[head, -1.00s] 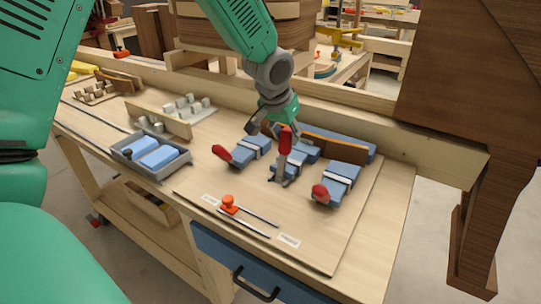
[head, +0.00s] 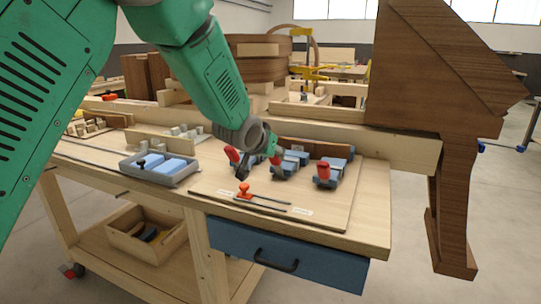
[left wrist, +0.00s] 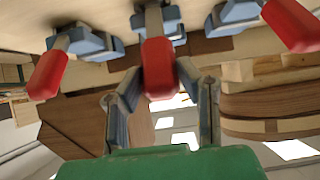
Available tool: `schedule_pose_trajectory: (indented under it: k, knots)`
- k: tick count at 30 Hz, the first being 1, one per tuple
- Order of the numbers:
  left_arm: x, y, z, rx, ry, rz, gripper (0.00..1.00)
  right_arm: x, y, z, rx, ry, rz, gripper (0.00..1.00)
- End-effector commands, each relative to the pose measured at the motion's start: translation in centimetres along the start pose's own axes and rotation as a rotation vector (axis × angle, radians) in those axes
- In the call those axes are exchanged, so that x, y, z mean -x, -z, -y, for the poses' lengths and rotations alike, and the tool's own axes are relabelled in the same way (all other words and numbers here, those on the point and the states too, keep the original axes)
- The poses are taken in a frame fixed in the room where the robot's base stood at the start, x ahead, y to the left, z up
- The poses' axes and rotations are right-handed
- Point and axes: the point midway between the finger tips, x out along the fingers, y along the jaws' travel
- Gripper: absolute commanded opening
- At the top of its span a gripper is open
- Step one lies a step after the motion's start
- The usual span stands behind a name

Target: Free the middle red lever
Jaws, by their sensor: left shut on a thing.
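Three blue clamps with red levers stand in a row on the board. The middle red lever (head: 275,160) is at my left gripper (head: 270,152). In the left wrist view, the middle red lever (left wrist: 159,72) sits between the two fingers of my left gripper (left wrist: 160,78), which is shut on it. The left red lever (head: 232,154) and right red lever (head: 323,171) are free of the gripper; they also show in the wrist view at left (left wrist: 48,75) and right (left wrist: 290,22). The gripper partly hides the middle clamp in the head view. My right gripper is not in view.
A brown curved wooden piece (head: 316,147) lies behind the clamps. An orange-knobbed slider (head: 245,189) is at the board's front. A grey tray (head: 179,179) with blue blocks stands to the left. A dark wooden chair form (head: 415,75) rises at the right.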

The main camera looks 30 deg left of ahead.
Motion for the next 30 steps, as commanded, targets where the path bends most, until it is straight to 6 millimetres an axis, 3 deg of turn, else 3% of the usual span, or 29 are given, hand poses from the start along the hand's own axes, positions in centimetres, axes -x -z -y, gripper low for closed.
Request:
schedule_pose_trajectory:
  k: [1,20,21,22,30]
  knots:
    - [-0.20,-1.00,0.02,0.000,0.002,0.020,0.00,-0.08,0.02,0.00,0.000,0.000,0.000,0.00]
    - [-0.36,-1.52,-0.08,-0.001,0.000,0.023,0.00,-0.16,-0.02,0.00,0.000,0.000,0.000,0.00]
    - [-0.36,-1.52,-0.08,-0.001,0.000,0.024,0.37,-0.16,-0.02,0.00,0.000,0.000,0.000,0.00]
    - [-0.36,-1.51,-0.09,-0.001,0.000,0.023,0.47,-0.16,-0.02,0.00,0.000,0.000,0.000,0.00]
    - [-0.12,-0.99,-0.02,0.000,0.000,0.011,0.50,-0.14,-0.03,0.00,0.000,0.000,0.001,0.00]
